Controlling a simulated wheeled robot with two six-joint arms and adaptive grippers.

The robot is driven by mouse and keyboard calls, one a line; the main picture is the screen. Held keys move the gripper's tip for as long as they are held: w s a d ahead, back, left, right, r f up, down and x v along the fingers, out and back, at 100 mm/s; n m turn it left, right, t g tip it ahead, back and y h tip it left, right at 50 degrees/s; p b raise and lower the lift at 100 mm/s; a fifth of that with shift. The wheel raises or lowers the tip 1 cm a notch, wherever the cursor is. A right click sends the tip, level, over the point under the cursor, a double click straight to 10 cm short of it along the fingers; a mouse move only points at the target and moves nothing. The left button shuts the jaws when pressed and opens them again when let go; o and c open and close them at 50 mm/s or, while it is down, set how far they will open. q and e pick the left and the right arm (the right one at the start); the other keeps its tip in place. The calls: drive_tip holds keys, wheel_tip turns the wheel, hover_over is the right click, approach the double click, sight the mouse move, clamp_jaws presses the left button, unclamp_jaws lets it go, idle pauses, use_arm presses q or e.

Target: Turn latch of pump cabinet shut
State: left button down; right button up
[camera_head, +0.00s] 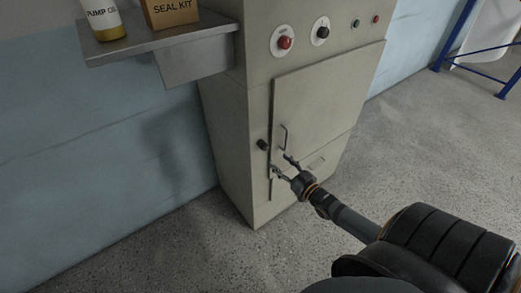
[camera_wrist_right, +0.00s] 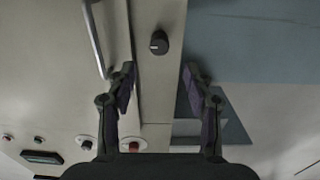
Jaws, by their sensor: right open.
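The beige pump cabinet (camera_head: 226,130) stands against the blue wall, with its door (camera_head: 318,108) flush in the frame, apparently closed. A small dark knob-like latch (camera_head: 262,144) sits left of the door's edge, beside the door handle (camera_head: 284,138). My right gripper (camera_head: 282,164) is in front of the cabinet, just below and right of the latch. In the right wrist view the latch (camera_wrist_right: 159,42) shows beyond the open fingertips (camera_wrist_right: 158,78), roughly midway between them, apart from both. The handle (camera_wrist_right: 95,38) lies left of the left finger. My left gripper is not in view.
A shelf (camera_head: 140,48) left of the cabinet holds a pump oil bottle (camera_head: 105,20) and a seal kit box (camera_head: 170,12). A red button (camera_head: 285,42) and a black switch (camera_head: 322,32) are above the door. Open floor (camera_head: 420,125) lies to the right.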

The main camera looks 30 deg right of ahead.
sight(266, 148)
drive_tip(key=w+b, duration=0.1)
drive_tip(key=w, duration=0.2)
drive_tip(key=w+b, duration=0.1)
drive_tip(key=shift+w+a+f+b, duration=0.15)
drive_tip(key=shift+f+b, duration=0.1)
drive_tip(key=shift+b, duration=0.1)
drive_tip(key=w+b, duration=0.2)
drive_tip(key=w, duration=0.2)
drive_tip(key=shift+a+f+b, duration=0.1)
drive_tip(key=shift+a+b, duration=0.05)
drive_tip(key=shift+b, duration=0.15)
drive_tip(key=shift+w, duration=0.35)
drive_tip(key=shift+w+r, duration=0.3)
drive_tip(key=shift+w, duration=0.15)
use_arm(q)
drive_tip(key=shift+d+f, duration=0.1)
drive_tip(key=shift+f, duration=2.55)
use_arm(e)
drive_tip(key=shift+w, duration=0.15)
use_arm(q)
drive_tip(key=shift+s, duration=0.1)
use_arm(e)
clamp_jaws()
